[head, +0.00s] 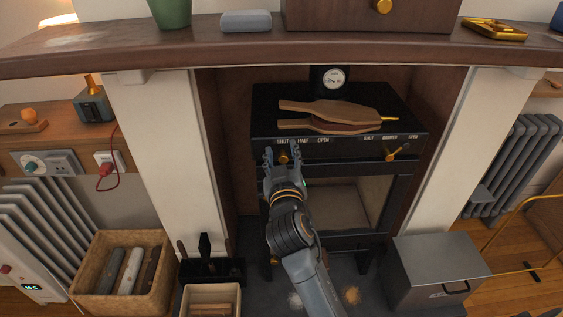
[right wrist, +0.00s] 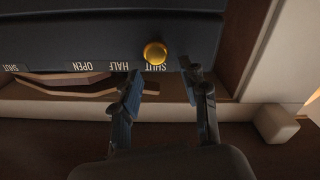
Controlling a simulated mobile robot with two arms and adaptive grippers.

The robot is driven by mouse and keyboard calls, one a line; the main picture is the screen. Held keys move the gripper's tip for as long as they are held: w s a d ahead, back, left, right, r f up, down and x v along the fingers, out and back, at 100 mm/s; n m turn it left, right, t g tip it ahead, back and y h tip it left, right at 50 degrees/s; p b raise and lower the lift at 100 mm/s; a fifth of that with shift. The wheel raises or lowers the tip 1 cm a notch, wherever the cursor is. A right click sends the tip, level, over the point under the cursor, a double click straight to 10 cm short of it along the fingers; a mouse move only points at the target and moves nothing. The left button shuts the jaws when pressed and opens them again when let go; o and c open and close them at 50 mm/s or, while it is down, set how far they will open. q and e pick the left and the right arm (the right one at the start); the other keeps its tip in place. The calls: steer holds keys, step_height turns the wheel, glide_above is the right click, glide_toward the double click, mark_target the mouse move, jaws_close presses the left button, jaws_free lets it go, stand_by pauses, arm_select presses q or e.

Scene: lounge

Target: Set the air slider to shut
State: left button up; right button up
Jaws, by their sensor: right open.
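A black stove (head: 345,155) stands in the fireplace, with two rows of white labels on its front edge. The left row reads SHUT, HALF, OPEN. A round brass slider knob (right wrist: 155,53) is level with this row's SHUT label (right wrist: 155,67) in the right wrist view, which shows the front upside down. My right gripper (head: 282,151) is open in front of this knob, one finger to either side in the picture; I cannot tell whether they touch it. A second brass handle (head: 398,152) is under the right row of labels. My left gripper is not in view.
Wooden bellows (head: 340,112) lie on the stove top under a round gauge (head: 334,78). A mantel shelf (head: 240,42) overhangs the stove. A grey metal box (head: 438,265), a wicker basket (head: 90,285) and a tool stand (head: 222,271) are on the floor around it.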

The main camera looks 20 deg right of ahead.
step_height(320, 180, up, 7)
stand_by(0.3)
